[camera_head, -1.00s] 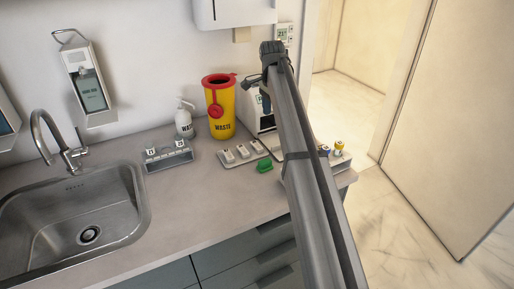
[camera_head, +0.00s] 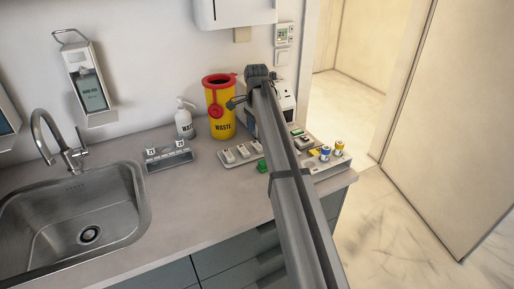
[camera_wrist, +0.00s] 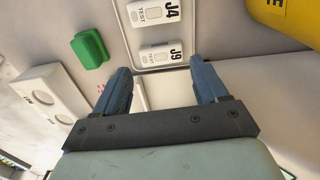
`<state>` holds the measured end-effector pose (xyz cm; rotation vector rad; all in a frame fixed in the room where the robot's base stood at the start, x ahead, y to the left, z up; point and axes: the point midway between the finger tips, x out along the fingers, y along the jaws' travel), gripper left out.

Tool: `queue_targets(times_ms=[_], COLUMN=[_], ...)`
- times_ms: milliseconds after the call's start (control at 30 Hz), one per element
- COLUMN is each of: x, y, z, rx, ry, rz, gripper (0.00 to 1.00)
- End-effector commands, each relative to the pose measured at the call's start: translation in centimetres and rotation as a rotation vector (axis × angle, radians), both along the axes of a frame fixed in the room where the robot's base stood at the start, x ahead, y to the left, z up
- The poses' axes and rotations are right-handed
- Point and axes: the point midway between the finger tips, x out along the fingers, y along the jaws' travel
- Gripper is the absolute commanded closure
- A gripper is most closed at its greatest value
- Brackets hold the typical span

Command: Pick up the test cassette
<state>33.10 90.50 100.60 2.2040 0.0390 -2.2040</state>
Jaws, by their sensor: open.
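Several white test cassettes lie in a row on a pale tray (camera_head: 229,164) on the counter. In the wrist view, two of them show, one marked J4 (camera_wrist: 155,12) and one marked J9 (camera_wrist: 160,56), on the same tray (camera_wrist: 188,42). My gripper (camera_wrist: 165,84) is open, with its two blue-grey fingers apart and nothing between them. The J9 cassette appears just beyond the fingertips, roughly in line with the gap. I cannot tell the height above the counter. In the head view, my arm hides most of the gripper.
A green block (camera_head: 262,166), also in the wrist view (camera_wrist: 90,49), lies beside the tray. The yellow waste bin (camera_head: 221,108) stands behind it. A pump bottle (camera_head: 184,124), a labelled rack (camera_head: 168,156) and the sink (camera_head: 80,215) are left. Blue- and yellow-topped vials (camera_head: 332,150) stand right.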

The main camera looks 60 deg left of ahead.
Motion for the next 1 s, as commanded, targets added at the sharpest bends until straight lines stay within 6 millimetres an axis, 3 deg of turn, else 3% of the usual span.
queue_targets(times_ms=[467,733,1000], x=[0.3,0.3,0.3], y=[0.1,0.2,0.2], z=[-4.8,-5.1,-5.1], rx=[-0.002,0.000,0.000], ry=[0.000,0.000,0.000], rz=[0.000,0.000,0.000], gripper=[0.28,0.28,0.53])
